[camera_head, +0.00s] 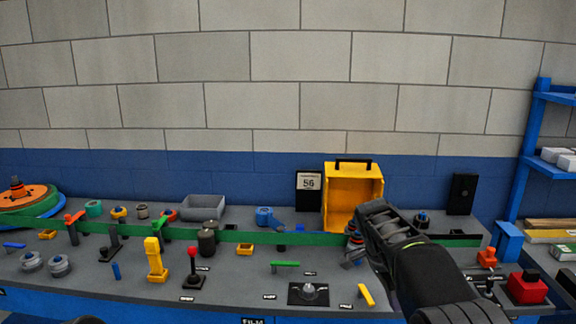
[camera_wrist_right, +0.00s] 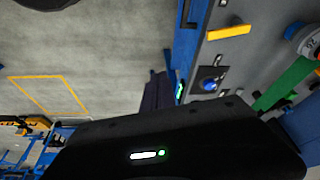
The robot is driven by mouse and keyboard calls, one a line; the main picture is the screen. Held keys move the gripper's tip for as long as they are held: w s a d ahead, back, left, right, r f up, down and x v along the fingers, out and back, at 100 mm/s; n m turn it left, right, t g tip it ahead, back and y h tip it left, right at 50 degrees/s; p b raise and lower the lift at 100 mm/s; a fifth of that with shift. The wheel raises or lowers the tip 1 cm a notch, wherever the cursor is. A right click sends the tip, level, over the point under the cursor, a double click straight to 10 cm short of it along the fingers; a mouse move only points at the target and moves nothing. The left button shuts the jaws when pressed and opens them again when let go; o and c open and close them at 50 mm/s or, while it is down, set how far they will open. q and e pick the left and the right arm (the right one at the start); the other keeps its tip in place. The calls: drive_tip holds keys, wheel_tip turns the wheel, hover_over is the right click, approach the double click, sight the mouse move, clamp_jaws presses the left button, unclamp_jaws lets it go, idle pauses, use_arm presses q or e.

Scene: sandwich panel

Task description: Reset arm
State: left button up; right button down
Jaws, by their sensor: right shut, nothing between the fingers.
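My right arm comes in from the lower right in the head view. Its dark right gripper (camera_head: 378,214) is raised in front of the right part of the grey panel table (camera_head: 225,285). It is shut and holds nothing. It covers part of the green strip and the lower right of the yellow box. In the right wrist view a black housing with a green light fills the lower middle, and the fingers cannot be made out. My left gripper is not in view.
A yellow box (camera_head: 340,190) stands behind the gripper. A long green strip (camera_head: 290,238) runs across the table among several levers and knobs. A red button block (camera_head: 527,288) sits at the right, near a blue shelf (camera_head: 528,150). Open floor (camera_wrist_right: 95,50) shows in the wrist view.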

drive_tip(key=w+a+f+n+t+y, duration=0.25)
drive_tip(key=w+a+f+n, duration=0.3)
drive_tip(key=f+n, duration=0.3)
drive_tip(key=s+a+f+n+y, duration=0.1)
drive_tip(key=s+a+f+n, duration=0.2)
drive_tip(key=f, duration=0.4)
drive_tip(key=s+a+f+n+y, duration=0.1)
drive_tip(key=s+a+f+n, duration=0.1)
drive_tip(key=s+f, duration=0.35)
drive_tip(key=s+a+f+g+y, duration=0.1)
drive_tip(key=s+f, duration=0.4)
drive_tip(key=s, duration=0.5)
drive_tip(key=s+a+f+y, duration=0.1)
drive_tip(key=s+a+f, duration=0.2)
drive_tip(key=s, duration=0.7)
drive_tip(key=s+a+f+g+y, duration=0.1)
drive_tip(key=s+a+f, duration=0.1)
drive_tip(key=s+f, duration=0.5)
drive_tip(key=s, duration=0.3)
drive_tip(key=shift+s+a+f+g, duration=0.3)
drive_tip(key=shift+a+f+g, duration=0.05)
drive_tip(key=shift+a+f, duration=0.05)
drive_tip(key=shift+y, duration=0.25)
